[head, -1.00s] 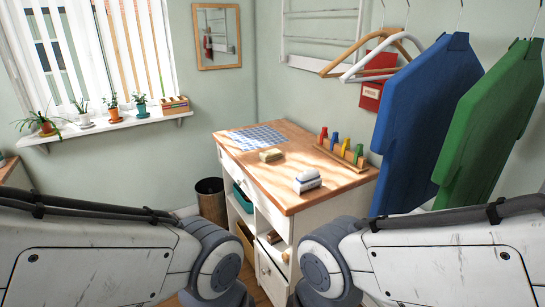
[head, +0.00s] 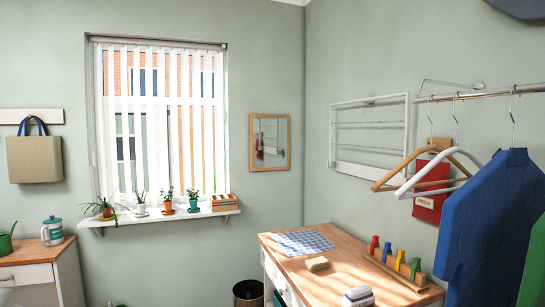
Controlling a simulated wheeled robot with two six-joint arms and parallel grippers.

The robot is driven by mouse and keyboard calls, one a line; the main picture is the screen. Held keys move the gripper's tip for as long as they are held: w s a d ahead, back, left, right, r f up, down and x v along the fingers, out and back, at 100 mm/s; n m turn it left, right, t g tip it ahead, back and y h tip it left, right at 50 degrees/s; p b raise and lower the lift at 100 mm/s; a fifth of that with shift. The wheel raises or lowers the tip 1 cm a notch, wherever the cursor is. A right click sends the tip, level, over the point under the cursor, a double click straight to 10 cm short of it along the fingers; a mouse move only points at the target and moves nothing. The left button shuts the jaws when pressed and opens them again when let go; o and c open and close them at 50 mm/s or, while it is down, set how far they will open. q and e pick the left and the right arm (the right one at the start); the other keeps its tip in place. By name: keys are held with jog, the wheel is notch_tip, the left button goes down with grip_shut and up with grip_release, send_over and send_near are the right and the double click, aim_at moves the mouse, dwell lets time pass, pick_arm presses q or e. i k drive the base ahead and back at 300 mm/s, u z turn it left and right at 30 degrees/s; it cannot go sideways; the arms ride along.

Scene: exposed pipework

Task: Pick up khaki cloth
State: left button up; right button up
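A small khaki folded piece (head: 317,264), which looks like the khaki cloth, lies on the wooden top of the white cabinet (head: 345,268). It sits just in front of a blue-and-white checked cloth (head: 303,242). A white folded item with blue stripes (head: 357,297) lies nearer on the same top, partly cut off by the frame's lower edge. Neither of my grippers is in view.
A rack of coloured pegs (head: 396,265) stands along the cabinet's right edge. A blue garment (head: 490,225) and empty hangers (head: 433,170) hang at right. A dark bin (head: 248,292) stands left of the cabinet. Potted plants line the window sill (head: 165,216).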

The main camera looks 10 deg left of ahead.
aim_at(313, 265)
jog(key=u, duration=0.35)
jog(key=i, duration=0.4)
jog(key=u, duration=1.2)
jog(key=i, duration=1.8)
jog(key=z, duration=0.95)
jog(key=i, duration=0.9)
jog(key=z, duration=0.95)
